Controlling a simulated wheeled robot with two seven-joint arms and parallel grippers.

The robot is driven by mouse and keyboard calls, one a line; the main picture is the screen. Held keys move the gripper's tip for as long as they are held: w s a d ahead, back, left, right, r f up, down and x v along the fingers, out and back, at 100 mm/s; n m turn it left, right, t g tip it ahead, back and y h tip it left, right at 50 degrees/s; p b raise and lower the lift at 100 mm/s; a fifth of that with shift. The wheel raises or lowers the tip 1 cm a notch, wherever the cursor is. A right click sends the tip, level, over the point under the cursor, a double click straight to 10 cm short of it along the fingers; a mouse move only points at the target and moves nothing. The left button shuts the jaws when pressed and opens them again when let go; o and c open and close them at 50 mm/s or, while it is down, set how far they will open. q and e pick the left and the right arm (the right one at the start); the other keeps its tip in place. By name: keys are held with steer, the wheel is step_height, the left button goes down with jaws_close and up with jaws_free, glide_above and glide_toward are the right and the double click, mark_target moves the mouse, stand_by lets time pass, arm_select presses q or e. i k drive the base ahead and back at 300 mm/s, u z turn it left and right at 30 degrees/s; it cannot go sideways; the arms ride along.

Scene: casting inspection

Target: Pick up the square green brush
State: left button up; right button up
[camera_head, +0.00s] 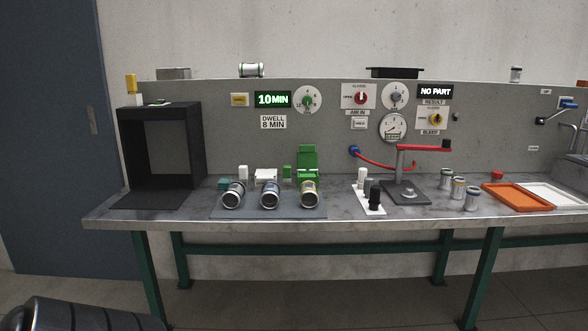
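Several green things sit at the back of the bench, and I cannot tell for sure which one is the square green brush. A small green block (287,172) stands behind the middle and right metal cylinders. A larger bright green piece (308,160) with an upright back stands just right of it. A flat teal piece (224,184) lies behind the left cylinder.
Three metal cylinders (269,195) lie on a grey mat (268,213) in front of the green things. A black open box (162,150) stands left. A red-armed stand (405,185), loose cylinders (458,188) and an orange tray (517,198) are right. The bench's front strip (340,221) is clear.

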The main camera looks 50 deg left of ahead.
mark_target(285, 168)
steer(key=u, duration=0.65)
steer(key=i, duration=1.3)
steer(key=u, duration=1.2)
